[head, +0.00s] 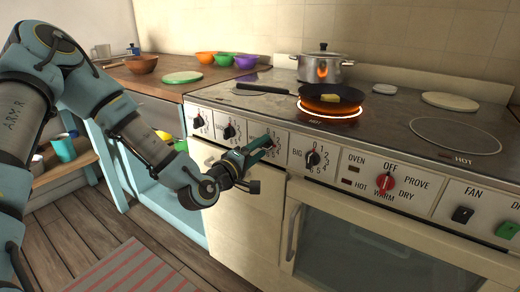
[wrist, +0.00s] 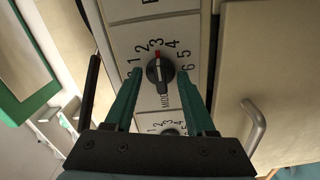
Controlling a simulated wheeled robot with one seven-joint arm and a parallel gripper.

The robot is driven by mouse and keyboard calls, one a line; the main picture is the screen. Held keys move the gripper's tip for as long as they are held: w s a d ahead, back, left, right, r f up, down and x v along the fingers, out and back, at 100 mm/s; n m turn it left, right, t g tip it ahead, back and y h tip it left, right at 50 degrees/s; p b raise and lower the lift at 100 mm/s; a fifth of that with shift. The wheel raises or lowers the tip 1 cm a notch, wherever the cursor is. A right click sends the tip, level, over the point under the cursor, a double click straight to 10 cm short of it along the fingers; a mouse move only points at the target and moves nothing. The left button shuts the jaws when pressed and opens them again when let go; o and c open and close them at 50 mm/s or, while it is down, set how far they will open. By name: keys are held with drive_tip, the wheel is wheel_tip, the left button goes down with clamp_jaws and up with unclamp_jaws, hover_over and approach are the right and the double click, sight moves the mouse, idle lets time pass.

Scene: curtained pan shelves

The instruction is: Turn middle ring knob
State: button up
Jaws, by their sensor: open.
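The middle ring knob (wrist: 161,73), black with a red mark and labelled MID, is on the stove's cream front panel. Its red mark points at about the 3. My gripper (wrist: 160,82) is open, with one green finger on each side of the knob; I cannot tell whether they touch it.
The BIG knob (head: 313,158) is to the right, with the red oven knob (head: 386,183) beyond it. Two ring knobs are to the left. A frying pan (head: 333,98) sits over a glowing ring. A steel pot (head: 322,66) stands behind. An oven door handle (head: 292,232) sticks out below.

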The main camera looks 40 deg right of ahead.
drive_tip(key=shift+a, duration=0.2)
drive_tip(key=shift+v, duration=0.9)
drive_tip(key=shift+a+f, duration=0.1)
drive_tip(key=v, duration=0.5)
drive_tip(key=shift+s+a+b, duration=0.2)
drive_tip(key=shift+a+b, duration=0.1)
drive_tip(key=shift+a, duration=0.05)
